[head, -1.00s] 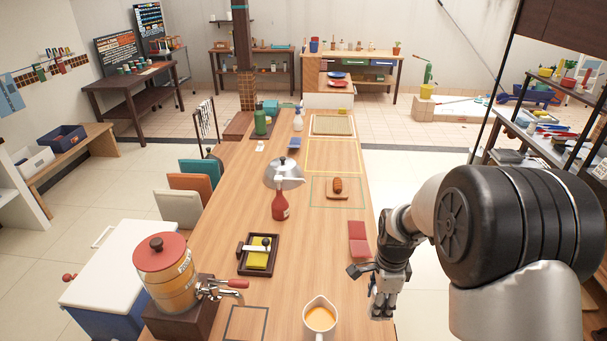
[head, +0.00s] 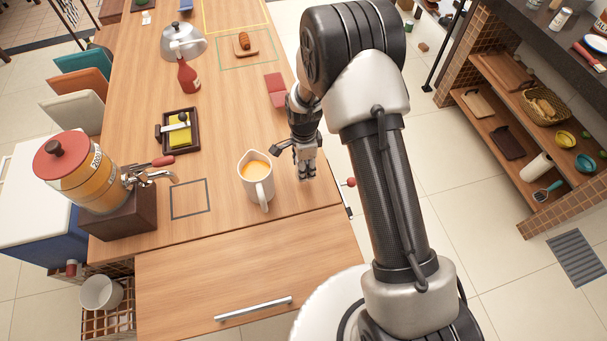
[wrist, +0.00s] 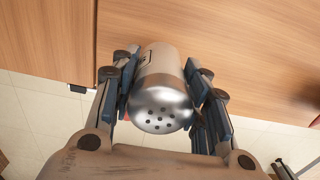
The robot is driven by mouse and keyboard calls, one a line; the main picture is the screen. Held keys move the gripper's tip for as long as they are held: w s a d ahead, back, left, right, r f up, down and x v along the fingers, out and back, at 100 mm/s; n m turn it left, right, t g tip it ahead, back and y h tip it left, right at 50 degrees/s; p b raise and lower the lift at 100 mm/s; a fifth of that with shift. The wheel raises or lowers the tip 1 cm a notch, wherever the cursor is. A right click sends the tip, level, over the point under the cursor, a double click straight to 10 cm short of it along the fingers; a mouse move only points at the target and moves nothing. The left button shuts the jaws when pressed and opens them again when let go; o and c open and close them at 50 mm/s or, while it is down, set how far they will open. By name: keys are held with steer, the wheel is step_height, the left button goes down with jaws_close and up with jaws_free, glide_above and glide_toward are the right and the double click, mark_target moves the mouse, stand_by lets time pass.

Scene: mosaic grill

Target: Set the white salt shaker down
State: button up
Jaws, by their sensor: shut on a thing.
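The salt shaker (wrist: 162,92) has a pale body and a rounded silver cap with several holes. In the wrist view it sits between the two fingers of my gripper (wrist: 158,72), which is shut on its sides, cap toward the camera. In the head view my gripper (head: 307,170) points down near the right edge of the wooden table (head: 225,215), right of the jug. The shaker cannot be made out there. Whether the shaker touches the wood is not clear.
A white jug of orange liquid (head: 259,187) stands close left of my gripper. A dark square outline (head: 189,183) on the table is empty. A red folded cloth (head: 276,90) and a butter tray (head: 180,148) lie farther back. Bare wood lies in front of the jug.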

steer(key=shift+f+b, duration=0.5)
steer(key=shift+f, duration=1.8)
steer(key=shift+f, duration=0.15)
steer(key=o, duration=1.1)
